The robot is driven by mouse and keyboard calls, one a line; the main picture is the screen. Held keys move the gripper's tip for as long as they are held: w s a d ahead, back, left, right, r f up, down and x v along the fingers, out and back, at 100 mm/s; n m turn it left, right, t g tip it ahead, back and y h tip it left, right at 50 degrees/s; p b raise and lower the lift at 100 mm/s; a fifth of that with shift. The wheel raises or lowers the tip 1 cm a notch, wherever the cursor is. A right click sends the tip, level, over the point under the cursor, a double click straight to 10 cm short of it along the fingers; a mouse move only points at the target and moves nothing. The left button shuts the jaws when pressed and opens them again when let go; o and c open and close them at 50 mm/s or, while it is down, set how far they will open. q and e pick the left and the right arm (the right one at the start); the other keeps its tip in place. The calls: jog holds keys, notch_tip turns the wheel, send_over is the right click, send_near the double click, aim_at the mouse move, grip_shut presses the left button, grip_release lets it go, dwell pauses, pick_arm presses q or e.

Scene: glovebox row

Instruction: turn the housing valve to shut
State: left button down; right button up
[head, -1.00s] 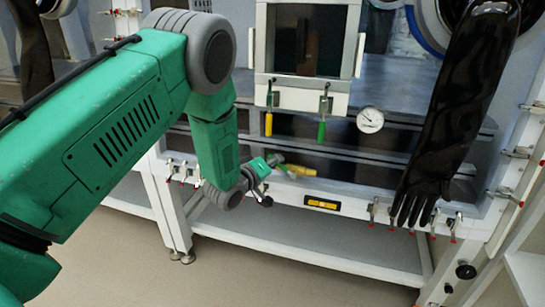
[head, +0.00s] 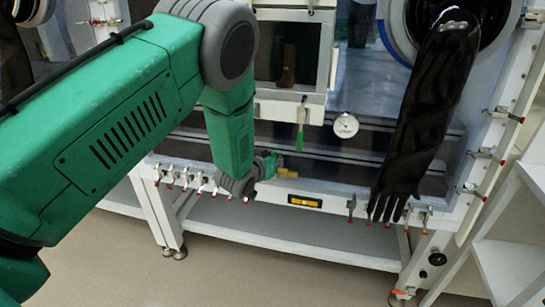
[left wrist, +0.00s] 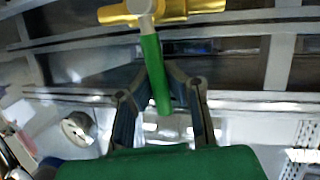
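The housing valve has a brass body (head: 288,173) on the lower front rail of the glovebox in the head view. In the left wrist view the brass body (left wrist: 165,11) lies crosswise at the top, and its green lever (left wrist: 155,72) extends down from it. My left gripper (head: 268,165) is close to the valve, partly hidden by my own wrist. My right gripper is not in view.
A green-handled latch (head: 300,138) hangs below the chamber door, beside a round gauge (head: 346,126). A long black glove (head: 425,120) hangs at the right. Several red-tipped clamps (head: 351,206) and a yellow level (head: 305,201) line the lower rail. White shelving (head: 510,250) stands at far right.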

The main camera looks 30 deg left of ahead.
pick_arm(q)
jog(key=shift+s+d+f+m+g, duration=0.3)
jog(key=shift+d+f+m, duration=0.2)
jog(key=shift+d+f, duration=0.1)
jog(key=c, duration=1.7)
grip_release()
jog(key=shift+o, duration=0.7)
jog(key=shift+w+a+r+y, duration=0.1)
jog(key=shift+w+r+y, duration=0.05)
jog(key=shift+r+y, duration=0.15)
jog(key=v, duration=1.2)
jog(key=shift+f, duration=0.15)
